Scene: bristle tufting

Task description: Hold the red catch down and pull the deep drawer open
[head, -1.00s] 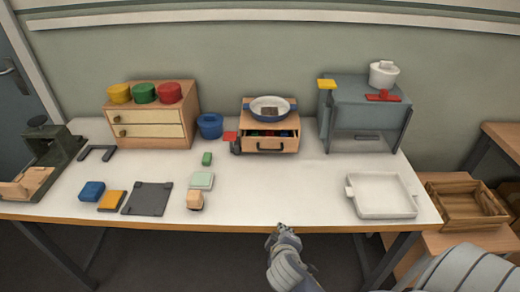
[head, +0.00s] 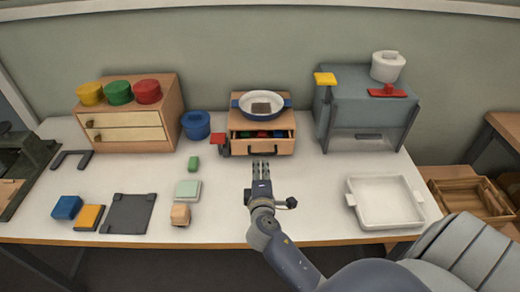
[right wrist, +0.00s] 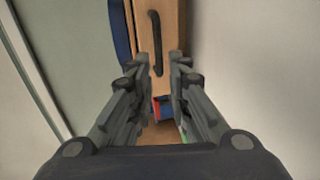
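The small wooden drawer box (head: 291,111) stands at the middle back of the table. Its drawer (head: 275,147) has a dark handle (head: 262,150), and coloured items (head: 262,134) show above its front. The red catch (head: 218,136) sits on a dark bracket at the box's left side. My right gripper (head: 262,164) is in front of the drawer, with its fingers pointing at it. In the right wrist view the fingers (right wrist: 159,72) are apart, and the dark handle (right wrist: 155,42) lies ahead between them, with no clear contact. My left gripper is not in view.
A blue-rimmed pan (head: 278,98) stands on the box, and a blue pot (head: 196,126) is to its left. A white tray (head: 409,219) lies at the right. A small green block (head: 194,163) and other blocks lie left of my right arm.

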